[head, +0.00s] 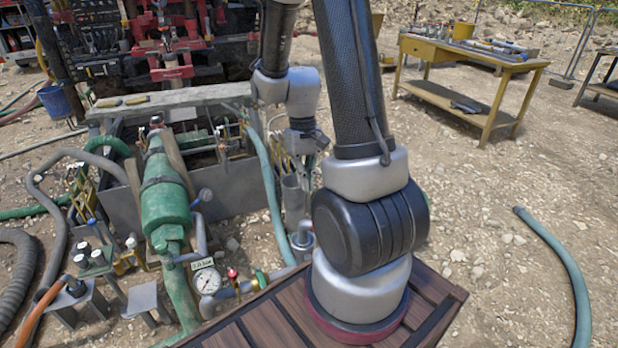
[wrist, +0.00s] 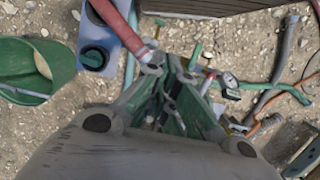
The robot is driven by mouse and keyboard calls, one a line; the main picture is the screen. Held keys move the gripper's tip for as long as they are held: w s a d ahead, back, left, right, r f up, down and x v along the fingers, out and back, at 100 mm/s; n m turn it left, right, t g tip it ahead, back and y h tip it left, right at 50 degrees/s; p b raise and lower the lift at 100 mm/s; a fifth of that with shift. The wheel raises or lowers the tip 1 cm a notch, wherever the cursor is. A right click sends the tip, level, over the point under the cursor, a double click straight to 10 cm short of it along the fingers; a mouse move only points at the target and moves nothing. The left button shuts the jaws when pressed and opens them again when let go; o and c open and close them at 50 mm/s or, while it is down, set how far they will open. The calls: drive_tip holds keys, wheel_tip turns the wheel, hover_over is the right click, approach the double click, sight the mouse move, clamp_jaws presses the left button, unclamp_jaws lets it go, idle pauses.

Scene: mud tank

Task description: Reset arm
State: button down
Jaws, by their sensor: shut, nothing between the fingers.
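My arm reaches up from its base on the wooden deck and comes down again beside the mud tank. My gripper (wrist: 177,78) points down in the wrist view, with its fingers drawn together and nothing seen between them. In the head view the wrist hangs just right of the tank (head: 235,185), and the fingers are hard to make out among the hoses and pipes. The green pump cylinder (head: 165,200) stands left of the wrist, with a pressure gauge (head: 207,281) in front of it.
A yellow workbench (head: 480,62) with tools stands at the back right. A teal hose (head: 560,255) lies on the gravel at right. Open gravel lies at right.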

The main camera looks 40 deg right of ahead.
drive_tip(key=shift+s+r, duration=0.2)
drive_tip(key=shift+r, duration=0.2)
drive_tip(key=s+a+r+n+t, duration=0.1)
drive_tip(key=s+r, duration=0.4)
drive_tip(key=r, duration=0.6)
drive_tip(key=s+a+r+n+t+h, duration=0.1)
drive_tip(key=s+a+r+t, duration=0.3)
drive_tip(key=r, duration=0.7)
drive_tip(key=shift+s+a+n+t, duration=0.15)
drive_tip(key=shift+s+n+t, duration=0.2)
drive_tip(key=shift+t, duration=0.35)
drive_tip(key=shift+a, duration=0.1)
